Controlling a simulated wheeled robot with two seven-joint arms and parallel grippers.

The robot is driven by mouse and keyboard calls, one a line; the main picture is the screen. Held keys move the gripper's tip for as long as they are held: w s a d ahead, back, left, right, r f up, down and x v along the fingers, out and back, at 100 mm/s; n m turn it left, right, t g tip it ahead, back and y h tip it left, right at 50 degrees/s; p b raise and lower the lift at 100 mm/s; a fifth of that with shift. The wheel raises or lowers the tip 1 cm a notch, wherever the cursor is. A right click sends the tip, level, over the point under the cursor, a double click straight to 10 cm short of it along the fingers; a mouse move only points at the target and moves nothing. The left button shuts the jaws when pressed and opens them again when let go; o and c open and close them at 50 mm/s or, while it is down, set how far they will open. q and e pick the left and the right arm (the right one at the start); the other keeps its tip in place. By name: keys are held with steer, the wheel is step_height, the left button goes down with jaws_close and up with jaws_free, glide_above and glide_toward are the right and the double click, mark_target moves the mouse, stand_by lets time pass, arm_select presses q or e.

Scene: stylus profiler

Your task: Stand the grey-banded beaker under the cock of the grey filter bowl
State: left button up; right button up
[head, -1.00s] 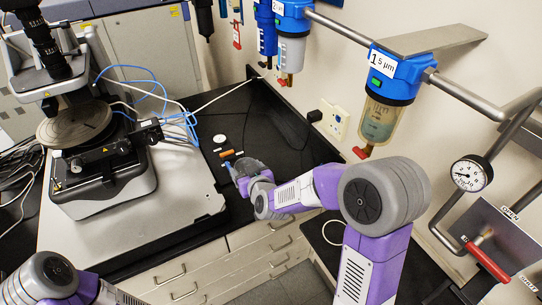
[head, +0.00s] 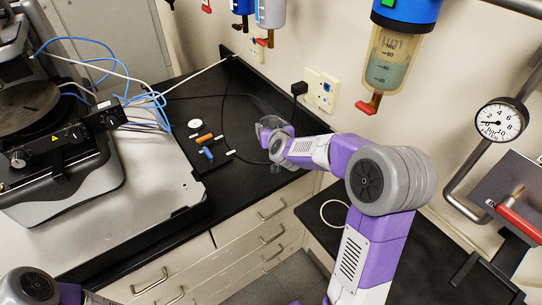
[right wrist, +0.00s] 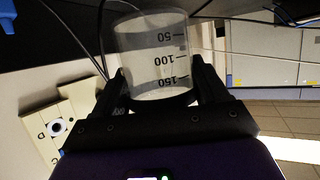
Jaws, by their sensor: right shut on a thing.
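My right gripper (right wrist: 165,95) is shut on a clear beaker (right wrist: 150,60) with black 50, 100 and 150 marks, upside down in the right wrist view. A greyish band seems to run round it. In the head view the gripper (head: 272,132) and beaker are small over the black bench, partly hidden by my wrist. I cannot tell whether the beaker touches the bench. The grey filter bowl (head: 270,12) hangs at the top, cut off by the frame, with a red-handled cock (head: 263,42) below it. The beaker is below this cock in the picture. My left gripper is out of view.
A blue bowl (head: 243,6) hangs left of the grey one; a clear bowl (head: 390,60) with greenish liquid hangs right. Small orange and blue pieces (head: 207,152) lie on the bench beside the profiler (head: 60,140). A socket (head: 320,92) and cables are on the wall behind.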

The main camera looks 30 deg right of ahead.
step_height(320, 180, down, 8)
steer(key=b, duration=0.3)
steer(key=shift+w+f, duration=0.1)
steer(key=shift+f, duration=0.05)
steer(key=shift+f, duration=0.1)
steer(key=o, duration=1.5)
